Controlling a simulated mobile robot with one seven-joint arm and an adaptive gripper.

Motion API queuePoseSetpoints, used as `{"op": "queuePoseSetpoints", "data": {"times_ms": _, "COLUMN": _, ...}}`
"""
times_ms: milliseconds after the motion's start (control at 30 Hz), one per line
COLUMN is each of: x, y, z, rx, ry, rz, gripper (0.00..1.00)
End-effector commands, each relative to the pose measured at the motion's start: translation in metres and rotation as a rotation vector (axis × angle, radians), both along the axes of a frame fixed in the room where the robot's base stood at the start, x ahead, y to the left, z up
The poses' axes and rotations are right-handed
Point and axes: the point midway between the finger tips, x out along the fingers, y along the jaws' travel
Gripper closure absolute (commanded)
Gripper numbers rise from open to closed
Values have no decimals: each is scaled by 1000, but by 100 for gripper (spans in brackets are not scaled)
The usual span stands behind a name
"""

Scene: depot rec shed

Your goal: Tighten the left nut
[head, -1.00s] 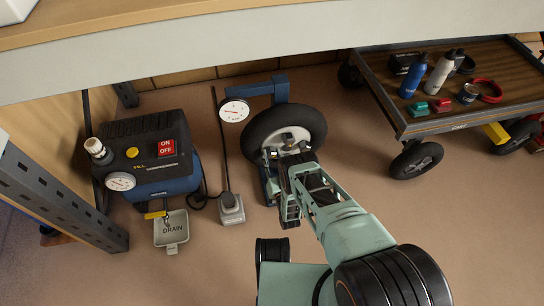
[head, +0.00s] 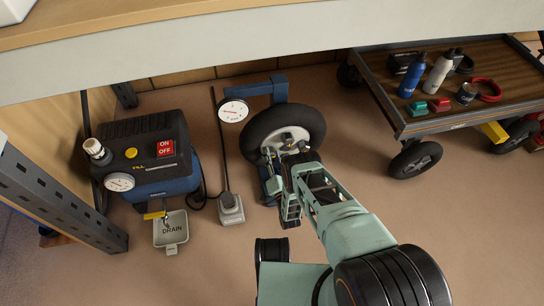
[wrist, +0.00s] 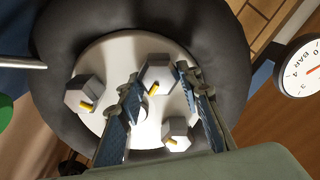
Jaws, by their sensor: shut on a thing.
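The wheel's dark tyre (head: 312,124) surrounds a pale hub (head: 270,150), with my gripper over it in the head view. In the wrist view the hub (wrist: 118,58) carries three grey hex nuts with yellow marks. One nut (wrist: 157,75) sits between the fingertips of my gripper (wrist: 160,82), which is shut on it. A second nut (wrist: 83,93) is to the left of the fingers, and a third nut (wrist: 177,133) shows lower down between the fingers, nearer the palm. I cannot tell for certain which is the left nut.
A round gauge (head: 233,110) on a blue bracket (head: 270,87) stands beside the tyre. A compressor (head: 150,150) and a drain tray (head: 171,229) are at left. A cart (head: 440,122) with bottles is at right. A shelf edge (head: 300,36) crosses above.

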Motion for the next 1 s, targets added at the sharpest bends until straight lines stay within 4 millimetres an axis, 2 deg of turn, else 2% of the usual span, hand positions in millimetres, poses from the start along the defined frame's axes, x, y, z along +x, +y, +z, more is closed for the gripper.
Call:
{"op": "queuePoseSetpoints", "data": {"times_ms": 400, "x": 1, "y": 1, "z": 2, "rx": 11, "ry": -1, "rz": 1, "gripper": 92}}
{"op": "queuePoseSetpoints", "data": {"times_ms": 433, "x": 1, "y": 1, "z": 2, "rx": 10, "ry": -1, "rz": 1, "gripper": 64}}
{"op": "queuePoseSetpoints", "data": {"times_ms": 567, "x": 1, "y": 1, "z": 1, "rx": 10, "ry": -1, "rz": 1, "gripper": 50}}
{"op": "queuePoseSetpoints", "data": {"times_ms": 867, "x": 1, "y": 0, "z": 2, "rx": 7, "ry": 0, "rz": 1, "gripper": 50}}
{"op": "queuePoseSetpoints", "data": {"times_ms": 1000, "x": 1, "y": 0, "z": 8, "rx": 7, "ry": 1, "rz": 0, "gripper": 50}}
